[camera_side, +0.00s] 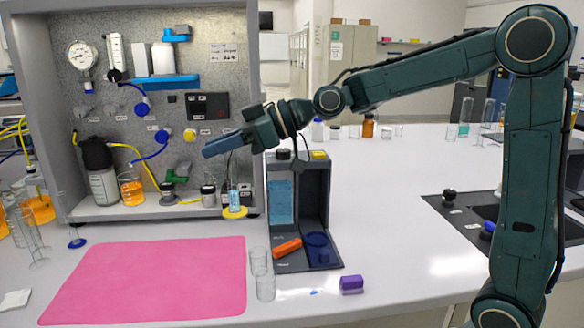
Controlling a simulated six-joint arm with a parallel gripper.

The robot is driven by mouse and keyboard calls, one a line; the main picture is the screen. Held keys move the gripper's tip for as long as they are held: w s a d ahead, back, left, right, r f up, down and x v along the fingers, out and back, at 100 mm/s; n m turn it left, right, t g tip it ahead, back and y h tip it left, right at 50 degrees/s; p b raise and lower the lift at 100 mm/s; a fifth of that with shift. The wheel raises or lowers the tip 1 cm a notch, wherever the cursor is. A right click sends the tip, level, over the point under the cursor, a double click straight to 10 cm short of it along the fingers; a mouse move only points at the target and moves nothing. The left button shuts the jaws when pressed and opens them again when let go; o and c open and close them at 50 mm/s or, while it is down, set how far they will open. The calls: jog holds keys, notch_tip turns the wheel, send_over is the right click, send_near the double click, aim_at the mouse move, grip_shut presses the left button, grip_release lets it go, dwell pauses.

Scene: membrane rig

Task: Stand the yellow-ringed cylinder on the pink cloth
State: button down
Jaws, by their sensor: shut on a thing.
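My gripper (224,146) is in front of the right part of the panel rig, with its fingers pointing left. It is shut on the upper part of the yellow-ringed cylinder (235,203), a slim clear tube with blue in its lower part and a yellow ring at its foot. The cylinder hangs about upright, its foot near the rig's lower front edge; its upper part is largely hidden by the fingers. The pink cloth (150,282) lies flat and bare on the white table, below and to the left of the cylinder.
A grey open stand (318,215) with an orange block (287,249) is right of the cylinder. Clear glasses (265,287) stand at the cloth's right edge. A purple block (351,283) lies farther right.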

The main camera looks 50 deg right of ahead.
jog(key=shift+s+a+n+g, duration=0.15)
jog(key=shift+s+a, duration=0.05)
jog(key=shift+a, duration=0.65)
jog(key=shift+s+a+n+g, duration=0.15)
jog(key=shift+a, duration=0.7)
jog(key=shift+f, duration=0.1)
notch_tip(320, 180, down, 16)
jog(key=shift+f, duration=0.15)
jog(key=shift+f, duration=1.95)
jog(key=c, duration=1.3)
grip_release()
jog(key=shift+r, duration=0.2)
